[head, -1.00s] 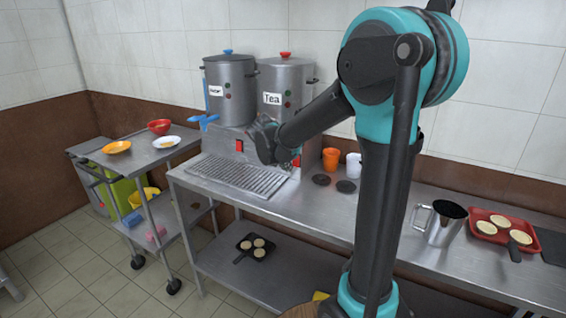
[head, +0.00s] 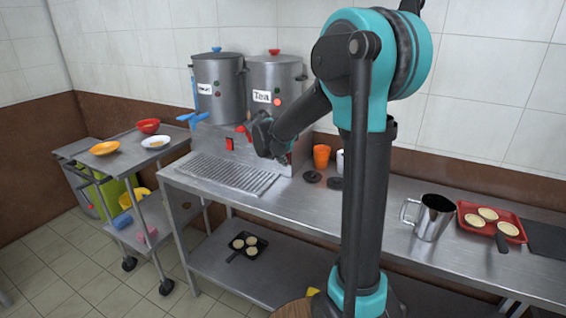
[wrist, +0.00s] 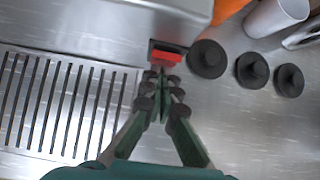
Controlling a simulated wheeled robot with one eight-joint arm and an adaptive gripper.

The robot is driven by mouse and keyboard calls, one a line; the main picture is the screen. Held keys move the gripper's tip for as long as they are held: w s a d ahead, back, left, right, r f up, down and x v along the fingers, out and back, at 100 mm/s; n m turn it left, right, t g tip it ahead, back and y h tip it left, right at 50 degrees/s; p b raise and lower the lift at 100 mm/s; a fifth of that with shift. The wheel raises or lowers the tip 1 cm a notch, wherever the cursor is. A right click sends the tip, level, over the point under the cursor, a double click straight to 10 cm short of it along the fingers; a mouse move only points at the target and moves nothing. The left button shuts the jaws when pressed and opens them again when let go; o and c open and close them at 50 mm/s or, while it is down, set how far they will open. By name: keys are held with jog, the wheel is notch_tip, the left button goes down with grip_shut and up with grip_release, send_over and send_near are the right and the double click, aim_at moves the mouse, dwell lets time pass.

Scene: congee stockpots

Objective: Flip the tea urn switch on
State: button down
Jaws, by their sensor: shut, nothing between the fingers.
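The tea urn (head: 275,82) is a grey metal pot with a red knob and a "Tea" label, standing on a metal base at the back of the counter. A light on its front glows red. In the wrist view a red switch (wrist: 167,55) in a dark frame sits on the base's front edge. My gripper (wrist: 160,76) is shut and empty, its fingertips right at the switch; I cannot tell whether they touch it. In the head view my wrist hides most of this switch and the fingers.
A second urn (head: 218,88) with a blue knob stands to the left, with another red switch (head: 229,143) below it. A drip grate (head: 225,174) lies in front. Orange (head: 321,157) and white cups and dark round discs (head: 312,177) are to the right.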

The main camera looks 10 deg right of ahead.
jog(key=shift+r, duration=0.1)
jog(key=shift+r, duration=0.75)
